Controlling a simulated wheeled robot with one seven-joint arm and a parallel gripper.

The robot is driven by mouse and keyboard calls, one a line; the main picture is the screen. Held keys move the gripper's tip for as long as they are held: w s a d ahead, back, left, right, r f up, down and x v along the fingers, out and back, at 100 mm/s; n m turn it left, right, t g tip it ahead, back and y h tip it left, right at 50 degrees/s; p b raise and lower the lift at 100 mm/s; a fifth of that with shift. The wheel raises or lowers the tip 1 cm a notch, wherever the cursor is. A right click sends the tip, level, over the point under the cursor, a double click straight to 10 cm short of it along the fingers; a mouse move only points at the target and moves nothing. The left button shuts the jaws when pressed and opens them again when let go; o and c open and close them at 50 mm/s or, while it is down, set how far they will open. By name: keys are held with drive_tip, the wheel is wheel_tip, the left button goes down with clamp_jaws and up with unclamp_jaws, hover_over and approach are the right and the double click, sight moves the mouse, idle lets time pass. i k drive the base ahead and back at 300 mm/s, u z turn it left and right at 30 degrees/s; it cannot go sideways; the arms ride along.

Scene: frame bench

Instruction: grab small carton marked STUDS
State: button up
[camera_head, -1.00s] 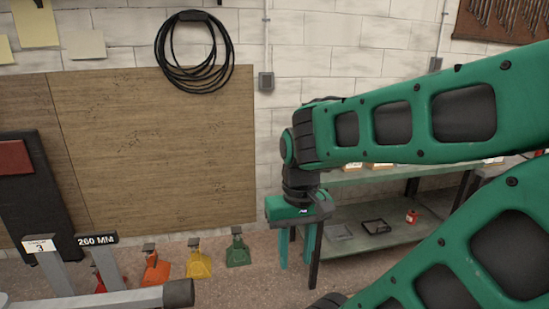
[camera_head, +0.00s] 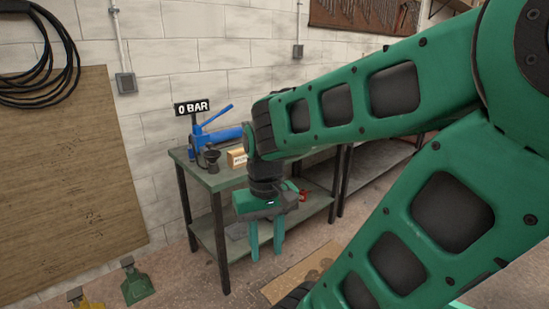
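A small tan carton (camera_head: 237,157) with a pale label stands on top of the green workbench (camera_head: 205,178); the label is too small to read for certain. My gripper (camera_head: 266,242) points down in front of the bench, to the right of and lower in the picture than the carton. Its two green fingers are apart with nothing between them. My arm covers the right part of the bench top, so any other cartons there are hidden.
A blue hand pump (camera_head: 218,136) stands left of the carton under a "0 BAR" sign (camera_head: 193,107). A small red item (camera_head: 303,195) shows by the lower shelf. Flat cardboard (camera_head: 305,272) lies on the floor, with green and yellow stands at lower left.

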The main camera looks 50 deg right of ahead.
sight(237, 158)
drive_tip(key=z, duration=1.15)
drive_tip(key=k, duration=0.6)
drive_tip(key=z, duration=0.2)
drive_tip(key=i, duration=1.65)
drive_tip(key=u, duration=0.35)
